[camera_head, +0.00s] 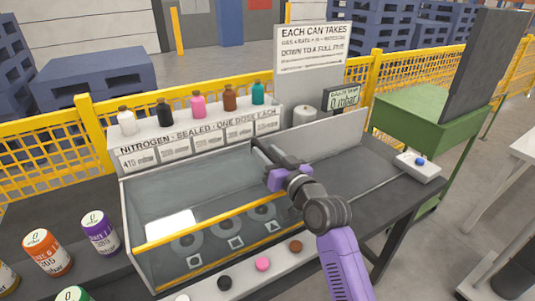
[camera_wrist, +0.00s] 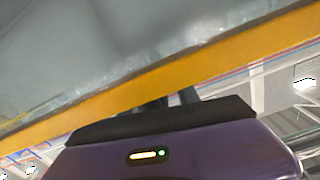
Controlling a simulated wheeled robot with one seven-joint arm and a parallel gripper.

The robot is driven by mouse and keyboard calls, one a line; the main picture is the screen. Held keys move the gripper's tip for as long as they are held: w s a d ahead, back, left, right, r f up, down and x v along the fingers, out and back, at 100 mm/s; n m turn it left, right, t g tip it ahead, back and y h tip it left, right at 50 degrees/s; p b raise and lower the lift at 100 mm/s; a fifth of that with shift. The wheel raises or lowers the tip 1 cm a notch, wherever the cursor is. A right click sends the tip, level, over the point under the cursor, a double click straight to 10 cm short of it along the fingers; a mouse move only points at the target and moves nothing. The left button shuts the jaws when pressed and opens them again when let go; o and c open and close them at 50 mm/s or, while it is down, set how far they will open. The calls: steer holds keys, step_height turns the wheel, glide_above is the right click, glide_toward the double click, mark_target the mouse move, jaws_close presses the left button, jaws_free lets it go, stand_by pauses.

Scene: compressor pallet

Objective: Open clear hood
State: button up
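The clear hood (camera_head: 190,185) is a see-through panel over a grey bay, with a yellow bar (camera_head: 210,225) along its front edge. It looks lowered, with several round fixtures dimly visible behind the bar. My gripper (camera_head: 263,153) is at the hood's upper right end, above and behind the right end of the bar. In the wrist view, a yellow edge (camera_wrist: 200,68) with hazy clear panel above it crosses close in front of my gripper (camera_wrist: 170,100). Two dark fingers stand apart there with nothing seen between them. Whether they touch the edge cannot be told.
Several coloured bottles (camera_head: 198,105) stand on the shelf behind the hood. Labelled cans (camera_head: 99,232) stand at the front left. Coloured buttons (camera_head: 262,264) line the front ledge. A white box with a blue button (camera_head: 418,165) sits at right. A yellow fence (camera_head: 60,160) runs behind.

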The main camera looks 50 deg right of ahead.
steer(key=c, duration=0.7)
jaws_close()
steer(key=shift+a, duration=0.1)
stand_by(0.5)
